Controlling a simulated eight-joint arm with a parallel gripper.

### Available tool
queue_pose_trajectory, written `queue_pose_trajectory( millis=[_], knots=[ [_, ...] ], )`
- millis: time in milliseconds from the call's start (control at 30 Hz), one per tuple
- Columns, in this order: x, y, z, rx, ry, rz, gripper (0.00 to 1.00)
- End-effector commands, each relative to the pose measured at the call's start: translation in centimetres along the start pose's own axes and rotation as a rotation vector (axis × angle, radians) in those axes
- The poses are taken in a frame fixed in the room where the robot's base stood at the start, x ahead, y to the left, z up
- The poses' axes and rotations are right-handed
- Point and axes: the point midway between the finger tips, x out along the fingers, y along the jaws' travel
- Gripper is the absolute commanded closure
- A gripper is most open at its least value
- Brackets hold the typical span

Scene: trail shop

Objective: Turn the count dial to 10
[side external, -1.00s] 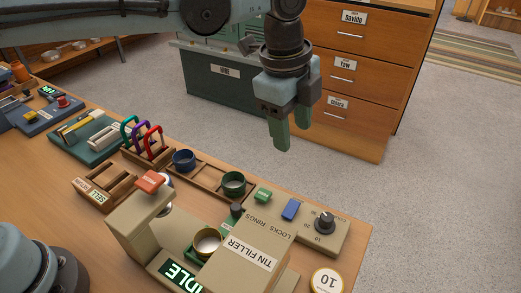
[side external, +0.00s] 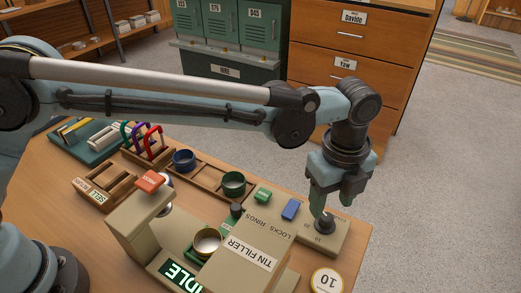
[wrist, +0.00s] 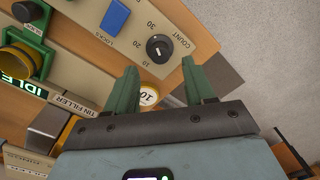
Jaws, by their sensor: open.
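The count dial (side external: 325,222) is a black round knob on the beige panel at the right end of the tin filler (side external: 250,258). In the wrist view the dial (wrist: 159,48) has a pale pointer mark, with 20 and 30 readable around it; which number it points to is too small to tell. My gripper (side external: 325,205) points down just above the dial, its green fingers partly hiding it. In the wrist view the open, empty fingers (wrist: 158,72) flank a gap, with the dial just beyond the tips.
A blue locks switch (side external: 291,209) and a green rings switch (side external: 263,195) sit left of the dial. The display (side external: 180,276) reads IDLE. A round yellow-rimmed 10 tin or disc (side external: 327,281) lies at the front. Green and blue cups stand in a wooden tray behind.

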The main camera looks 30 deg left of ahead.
Motion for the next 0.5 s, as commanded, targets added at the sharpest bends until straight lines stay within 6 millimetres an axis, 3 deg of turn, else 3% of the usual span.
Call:
queue_pose_trajectory(
  millis=[200,500],
  knots=[
    [3.2,0.0,0.0,-0.001,0.000,0.000,0.46],
    [4.5,0.0,0.0,-0.001,0.000,0.000,0.46]
  ],
)
